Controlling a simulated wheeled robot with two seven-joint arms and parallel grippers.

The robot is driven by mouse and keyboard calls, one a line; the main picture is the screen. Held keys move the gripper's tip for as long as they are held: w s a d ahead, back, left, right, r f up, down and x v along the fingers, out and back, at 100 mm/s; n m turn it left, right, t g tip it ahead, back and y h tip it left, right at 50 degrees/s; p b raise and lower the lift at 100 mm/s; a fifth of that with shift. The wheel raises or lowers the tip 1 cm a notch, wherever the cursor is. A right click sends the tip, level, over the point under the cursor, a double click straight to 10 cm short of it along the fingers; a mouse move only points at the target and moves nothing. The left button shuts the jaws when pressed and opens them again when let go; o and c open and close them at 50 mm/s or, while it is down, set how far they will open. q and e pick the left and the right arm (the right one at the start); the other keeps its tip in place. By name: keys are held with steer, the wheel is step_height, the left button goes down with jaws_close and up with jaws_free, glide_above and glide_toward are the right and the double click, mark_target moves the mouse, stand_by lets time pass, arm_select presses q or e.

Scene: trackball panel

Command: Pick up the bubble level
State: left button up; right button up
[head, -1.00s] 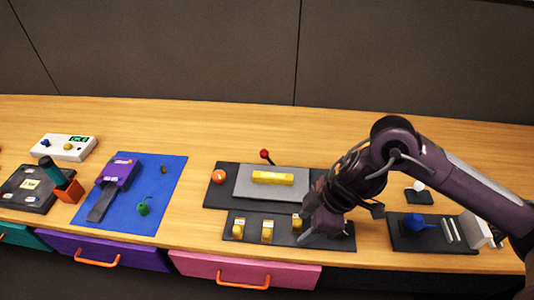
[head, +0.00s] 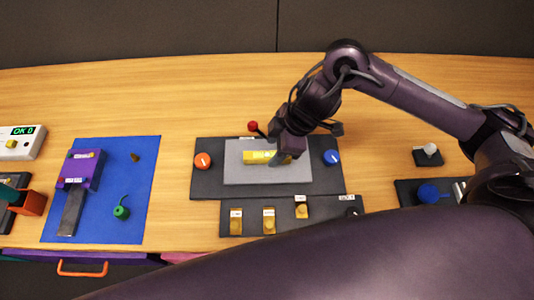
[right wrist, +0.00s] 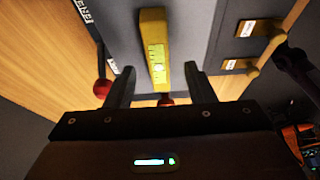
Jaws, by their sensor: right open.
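The bubble level is a yellow bar (head: 256,157) lying on a light grey plate (head: 240,176) in the head view. My right gripper (head: 287,158) is over its right end and hides that part. In the right wrist view the level (right wrist: 156,52) runs lengthwise between the two spread fingers of the right gripper (right wrist: 160,82), with a gap on each side. The gripper is open and empty. Whether the fingertips reach down to the plate, I cannot tell. My left gripper is not in view.
A red-knobbed lever (head: 253,126) stands behind the level. A dark panel with yellow switches (head: 269,222) lies in front. A blue mat (head: 100,218) lies left. My large arm link covers the lower right.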

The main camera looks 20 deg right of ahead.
mark_target(269, 155)
steer(key=x, duration=0.2)
steer(key=shift+w+a+f, duration=0.1)
steer(key=shift+w+f, duration=0.05)
steer(key=shift+f, duration=0.15)
steer(key=shift+a+f, duration=0.1)
steer(key=shift+f, duration=0.2)
jaws_close()
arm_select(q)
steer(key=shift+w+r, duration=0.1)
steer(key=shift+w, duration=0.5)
arm_select(e)
steer(key=shift+r, duration=0.2)
